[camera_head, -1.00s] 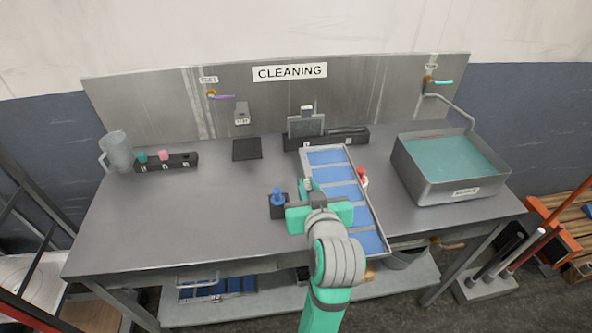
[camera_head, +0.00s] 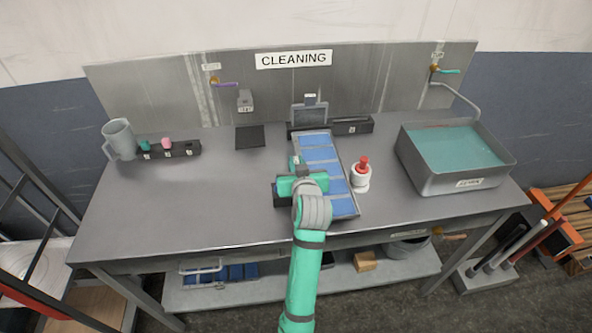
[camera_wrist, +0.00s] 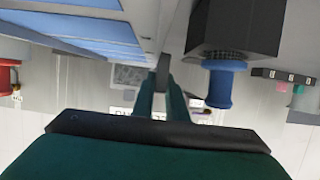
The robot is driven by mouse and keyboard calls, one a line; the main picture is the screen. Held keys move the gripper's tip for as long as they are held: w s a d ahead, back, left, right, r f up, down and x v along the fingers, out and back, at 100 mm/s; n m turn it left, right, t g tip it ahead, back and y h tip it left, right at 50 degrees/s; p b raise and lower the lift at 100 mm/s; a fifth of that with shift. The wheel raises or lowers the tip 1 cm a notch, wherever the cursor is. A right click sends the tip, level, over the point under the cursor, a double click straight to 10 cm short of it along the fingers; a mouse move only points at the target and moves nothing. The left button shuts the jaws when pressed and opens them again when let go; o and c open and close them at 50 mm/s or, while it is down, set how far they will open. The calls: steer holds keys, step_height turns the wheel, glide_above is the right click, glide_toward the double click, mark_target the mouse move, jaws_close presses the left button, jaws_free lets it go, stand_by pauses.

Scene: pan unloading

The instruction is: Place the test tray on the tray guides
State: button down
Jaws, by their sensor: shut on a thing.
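The test tray (camera_head: 343,205) is a long pale metal frame with several blue panels. It slants across the middle of the bench in the head view, its far end close to a dark unit at the back. It also shows at upper left in the wrist view (camera_wrist: 75,25). My gripper (camera_head: 297,168) is shut on the tray's left long edge; in the wrist view its fingers (camera_wrist: 160,88) meet at a grey piece at the edge. Whether the tray touches anything below cannot be told. I cannot make out the tray guides with certainty.
A dark block with a blue knob (camera_wrist: 225,85) stands close beside my gripper. A white pot with a red top (camera_head: 362,174) stands just right of the tray. A water basin (camera_head: 470,183) is at right. A jug (camera_head: 119,140) is at left.

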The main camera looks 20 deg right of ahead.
steer(key=shift+w+f, duration=0.2)
steer(key=shift+f, duration=0.05)
steer(key=shift+d+f, duration=0.1)
steer(key=shift+f, duration=1.45)
steer(key=shift+f, duration=0.1)
steer(key=c, duration=2)
jaws_free()
steer(key=shift+c, duration=0.2)
